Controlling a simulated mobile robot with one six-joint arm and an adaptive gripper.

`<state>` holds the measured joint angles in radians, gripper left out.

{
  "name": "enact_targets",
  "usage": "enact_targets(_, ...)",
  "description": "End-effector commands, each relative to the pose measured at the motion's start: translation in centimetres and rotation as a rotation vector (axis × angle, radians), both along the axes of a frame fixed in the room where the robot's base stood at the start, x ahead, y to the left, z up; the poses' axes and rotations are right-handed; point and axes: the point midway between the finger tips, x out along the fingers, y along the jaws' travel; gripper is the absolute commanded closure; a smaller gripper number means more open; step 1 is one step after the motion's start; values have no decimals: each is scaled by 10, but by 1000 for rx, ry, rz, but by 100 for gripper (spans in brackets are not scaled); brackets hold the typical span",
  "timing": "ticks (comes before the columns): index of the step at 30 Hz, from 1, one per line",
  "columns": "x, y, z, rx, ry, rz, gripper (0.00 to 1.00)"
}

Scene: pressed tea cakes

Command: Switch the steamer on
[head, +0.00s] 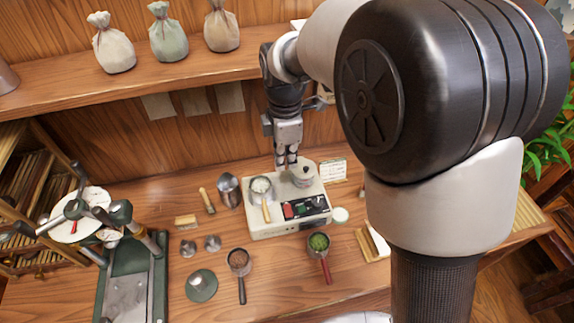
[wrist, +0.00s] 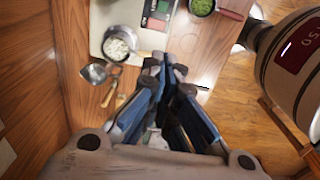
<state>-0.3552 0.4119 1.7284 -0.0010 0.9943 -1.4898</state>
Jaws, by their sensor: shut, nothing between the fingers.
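The steamer (head: 262,228) is a cream box on the table, with a dark front panel (head: 305,207) carrying red and green buttons. A round metal fitting (head: 303,173) sits on its top at the back right. A small pan with white contents (head: 261,186) rests on its top left. My gripper (head: 286,163) points down at the steamer's back edge, behind the panel, with its fingers together and empty. In the wrist view the fingertips (wrist: 164,60) are apart from the panel (wrist: 157,14), which is partly cut off. I cannot tell whether any light is lit.
A pan of green leaves (head: 318,243) and a pan of dark contents (head: 239,262) lie in front. A green press (head: 133,275) stands at the left. A shelf with cloth bags (head: 167,43) overhangs the back.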

Motion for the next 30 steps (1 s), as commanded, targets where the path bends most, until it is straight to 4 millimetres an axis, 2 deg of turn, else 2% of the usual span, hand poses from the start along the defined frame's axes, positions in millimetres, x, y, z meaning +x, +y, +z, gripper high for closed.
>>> enact_targets(1,-1,0,13,2,-3,1,100)
enact_targets(3,-3,0,26,2,-3,1,100)
enact_targets(9,-7,-2,51,0,0,0,100)
enact_targets(14,-9,-2,58,-1,2,0,100)
enact_targets(30,-10,-4,59,2,-3,-15,100)
